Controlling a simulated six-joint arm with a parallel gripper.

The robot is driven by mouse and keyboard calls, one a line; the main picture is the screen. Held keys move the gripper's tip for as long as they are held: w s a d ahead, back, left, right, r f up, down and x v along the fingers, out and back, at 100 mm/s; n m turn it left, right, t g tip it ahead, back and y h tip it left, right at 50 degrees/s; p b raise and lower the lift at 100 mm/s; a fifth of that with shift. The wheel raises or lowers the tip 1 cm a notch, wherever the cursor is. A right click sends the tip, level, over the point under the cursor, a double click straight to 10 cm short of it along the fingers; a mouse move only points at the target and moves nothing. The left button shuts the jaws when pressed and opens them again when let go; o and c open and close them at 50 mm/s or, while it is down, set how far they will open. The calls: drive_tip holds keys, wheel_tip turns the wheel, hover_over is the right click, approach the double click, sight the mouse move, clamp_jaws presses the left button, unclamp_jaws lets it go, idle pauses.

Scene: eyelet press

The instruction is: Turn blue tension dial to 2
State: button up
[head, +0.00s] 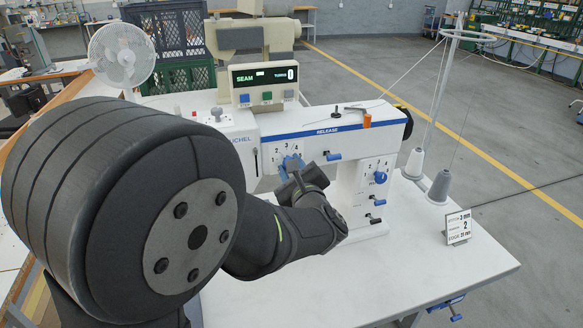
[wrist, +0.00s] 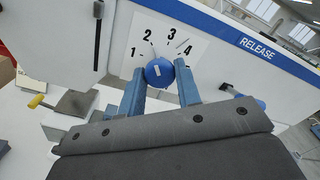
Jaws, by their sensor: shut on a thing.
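A round blue dial (wrist: 159,72) sits on a white plate numbered 1 to 4 on the white machine's front. It also shows in the head view (head: 291,162), partly covered by my gripper. My gripper (wrist: 161,80) has one blue finger on each side of the dial and is shut on it. A small white mark shows on the dial's face; I cannot tell exactly which number it points at. A second blue dial (head: 381,177) with its own number plate sits farther right on the machine head, clear of my gripper.
A blue lever (head: 333,156) sticks out just right of my gripper. A card (head: 458,227) and thread cones (head: 440,187) stand at the right. The white table front (head: 400,275) is clear.

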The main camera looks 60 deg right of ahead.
drive_tip(key=shift+n, duration=0.9)
drive_tip(key=o, duration=1)
drive_tip(key=shift+c, duration=0.2)
drive_tip(key=v, duration=1.7)
drive_tip(key=shift+a, duration=0.2)
drive_tip(key=shift+s+r, duration=0.1)
drive_tip(key=x, duration=1.7)
drive_tip(key=shift+d, duration=0.2)
